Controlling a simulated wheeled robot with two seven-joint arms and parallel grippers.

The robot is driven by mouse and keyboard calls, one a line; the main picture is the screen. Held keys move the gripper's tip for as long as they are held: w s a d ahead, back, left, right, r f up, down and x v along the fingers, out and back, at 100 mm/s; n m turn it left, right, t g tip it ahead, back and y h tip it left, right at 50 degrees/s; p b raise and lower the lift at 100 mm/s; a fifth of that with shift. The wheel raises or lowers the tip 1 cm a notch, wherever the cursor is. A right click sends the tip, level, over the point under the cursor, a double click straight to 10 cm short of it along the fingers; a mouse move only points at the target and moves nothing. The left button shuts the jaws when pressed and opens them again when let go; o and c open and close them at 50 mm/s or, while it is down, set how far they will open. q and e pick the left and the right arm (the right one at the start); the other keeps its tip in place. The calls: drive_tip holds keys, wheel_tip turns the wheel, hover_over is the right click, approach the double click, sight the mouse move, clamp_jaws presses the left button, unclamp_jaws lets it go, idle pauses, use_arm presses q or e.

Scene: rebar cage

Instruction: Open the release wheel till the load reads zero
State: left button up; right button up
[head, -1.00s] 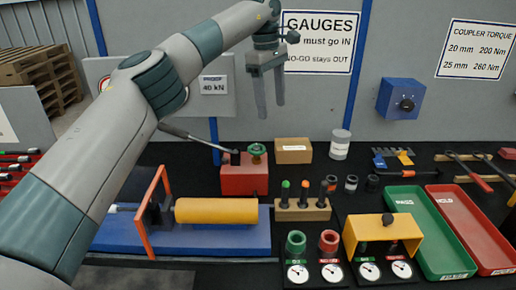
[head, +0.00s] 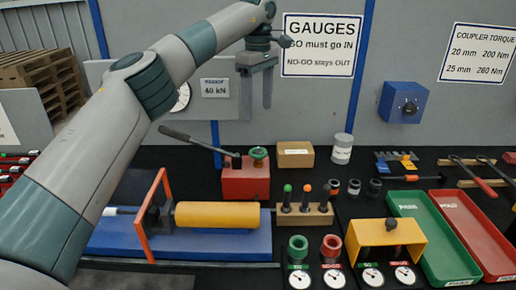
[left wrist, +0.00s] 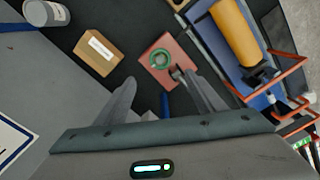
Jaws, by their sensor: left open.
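The green release wheel (head: 258,153) sits on top of the red pump block (head: 245,181), which has a dark lever (head: 190,139) slanting up to the left. In the left wrist view the wheel (left wrist: 160,58) shows from above, beyond the fingertips. My left gripper (head: 257,114) is open and empty, pointing down above the wheel and apart from it; it also shows in the left wrist view (left wrist: 158,84). A white dial (head: 182,97) on the back panel is partly hidden by my left arm, so I cannot read it. My right gripper is not in view.
A yellow cylinder (head: 217,214) lies on a blue base (head: 200,243) behind an orange frame (head: 151,216). A cardboard box (head: 295,154) and a white can (head: 341,149) stand right of the pump. A block with several plugs (head: 305,214) is in front of them.

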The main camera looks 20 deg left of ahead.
use_arm(q)
hover_over(258, 152)
wheel_tip(258, 152, down, 5)
wheel_tip(258, 152, down, 8)
drive_tip(key=shift+r+p, duration=0.1)
drive_tip(key=shift+p, duration=0.9)
drive_tip(key=shift+w+f, duration=0.1)
drive_tip(key=shift+f, duration=0.6)
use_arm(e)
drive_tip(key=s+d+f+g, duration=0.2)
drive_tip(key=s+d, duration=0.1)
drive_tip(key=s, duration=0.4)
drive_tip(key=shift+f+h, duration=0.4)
use_arm(q)
drive_tip(key=c, duration=1.1)
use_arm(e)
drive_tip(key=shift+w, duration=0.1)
